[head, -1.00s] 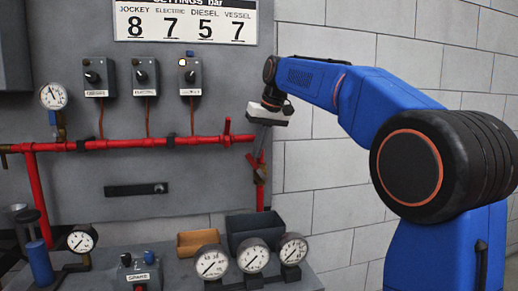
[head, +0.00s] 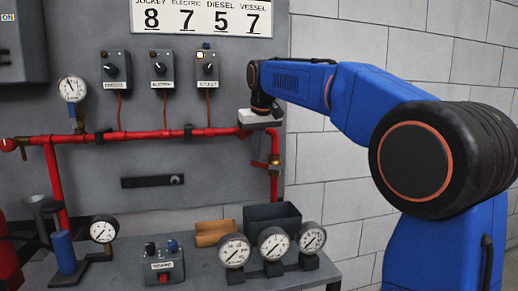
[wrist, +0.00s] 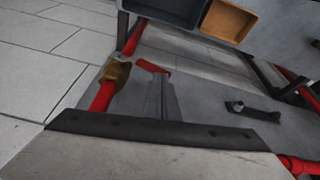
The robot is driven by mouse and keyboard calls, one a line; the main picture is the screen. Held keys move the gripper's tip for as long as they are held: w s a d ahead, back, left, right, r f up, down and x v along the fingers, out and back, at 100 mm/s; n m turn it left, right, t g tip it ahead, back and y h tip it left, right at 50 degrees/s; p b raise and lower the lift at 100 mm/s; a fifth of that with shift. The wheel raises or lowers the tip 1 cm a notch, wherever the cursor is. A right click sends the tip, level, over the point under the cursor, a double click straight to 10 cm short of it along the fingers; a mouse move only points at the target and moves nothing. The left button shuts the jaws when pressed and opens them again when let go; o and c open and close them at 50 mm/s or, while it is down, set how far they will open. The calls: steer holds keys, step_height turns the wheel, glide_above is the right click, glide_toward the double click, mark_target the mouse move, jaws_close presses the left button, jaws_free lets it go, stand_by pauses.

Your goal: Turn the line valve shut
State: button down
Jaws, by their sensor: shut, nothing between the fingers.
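The line valve has a brass body (head: 276,160) on the red vertical pipe at the right edge of the panel. Its red lever (head: 259,164) points left, roughly crosswise to the pipe. In the wrist view the brass body (wrist: 116,72) is left of my fingers, and the lever (wrist: 152,66) lies just beyond their tips. My gripper (wrist: 160,78) is shut and empty. I cannot tell whether its tips touch the lever. In the head view my gripper's pale body (head: 260,117) is above the valve, by the pipe's top corner; its fingers are not clear there.
A red horizontal pipe (head: 145,135) runs along the panel below several switch boxes. Below the valve, a dark bin (head: 272,217), a tan tray (head: 212,233) and several gauges (head: 273,243) stand on the bench. The block wall (head: 340,190) to the right is bare.

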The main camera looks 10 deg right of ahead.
steer(key=shift+a+f, duration=0.25)
stand_by(0.3)
steer(key=s+a+r, duration=0.2)
steer(key=r, duration=0.4)
steer(key=s+a+r, duration=0.1)
steer(key=a+r, duration=0.1)
steer(key=r, duration=0.4)
steer(key=d+f+m, duration=0.1)
steer(key=d+f, duration=0.1)
steer(key=d, duration=0.5)
steer(key=x, duration=1)
steer(key=shift+a+f+g+y, duration=0.25)
steer(key=shift+a+g+y, duration=0.05)
steer(key=shift+a+y, duration=0.1)
steer(key=shift+s, duration=0.15)
